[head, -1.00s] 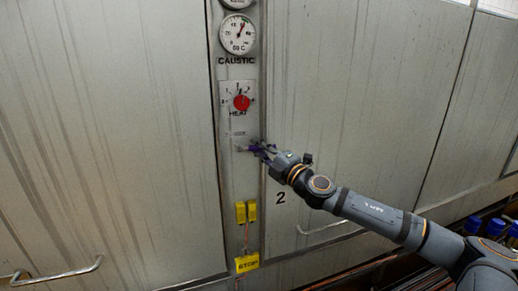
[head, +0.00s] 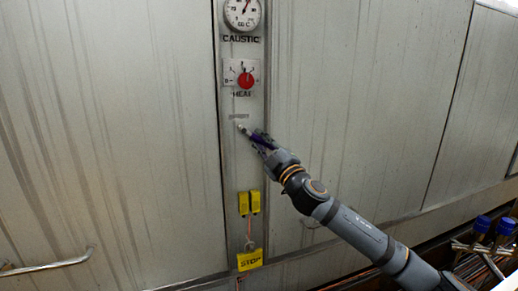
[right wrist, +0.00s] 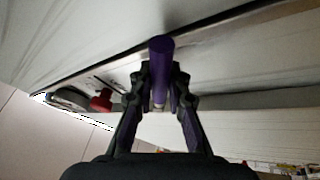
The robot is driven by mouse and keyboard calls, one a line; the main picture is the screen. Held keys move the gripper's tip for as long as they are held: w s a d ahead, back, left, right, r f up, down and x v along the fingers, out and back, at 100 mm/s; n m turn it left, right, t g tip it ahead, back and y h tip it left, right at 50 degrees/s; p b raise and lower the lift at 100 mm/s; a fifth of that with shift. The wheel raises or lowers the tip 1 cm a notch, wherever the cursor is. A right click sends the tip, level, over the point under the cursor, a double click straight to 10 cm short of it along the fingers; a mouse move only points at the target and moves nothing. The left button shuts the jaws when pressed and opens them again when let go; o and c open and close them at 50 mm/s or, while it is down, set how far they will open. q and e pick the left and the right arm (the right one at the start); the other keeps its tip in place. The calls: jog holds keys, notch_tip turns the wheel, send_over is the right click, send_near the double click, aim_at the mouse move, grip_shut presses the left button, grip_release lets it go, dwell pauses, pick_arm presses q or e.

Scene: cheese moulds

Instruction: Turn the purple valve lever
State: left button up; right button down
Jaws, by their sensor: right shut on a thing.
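The purple valve lever (head: 256,136) sits on the narrow control panel (head: 231,165), below the HEAT dial. It slants down to the right from its metal pivot (head: 240,126). My right gripper (head: 262,143) is shut on the lever from the lower right and hides part of it. In the right wrist view the purple rod (right wrist: 161,48) stands between the two fingers of the right gripper (right wrist: 160,88). My left gripper is in neither current view.
A red HEAT knob (head: 245,80) and a CAUSTIC gauge (head: 242,13) sit above the lever. Yellow blocks (head: 249,203) and a yellow STOP tag (head: 249,260) are below. Blue-topped items (head: 481,224) stand at the lower right. Flat metal panels flank the strip.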

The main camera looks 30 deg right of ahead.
jog(key=shift+a+f+m+h+b, duration=0.15)
jog(key=shift+f+m+h+b, duration=0.2)
jog(key=shift+m, duration=0.35)
jog(key=shift+r, duration=0.1)
jog(key=c, duration=1.3)
grip_release()
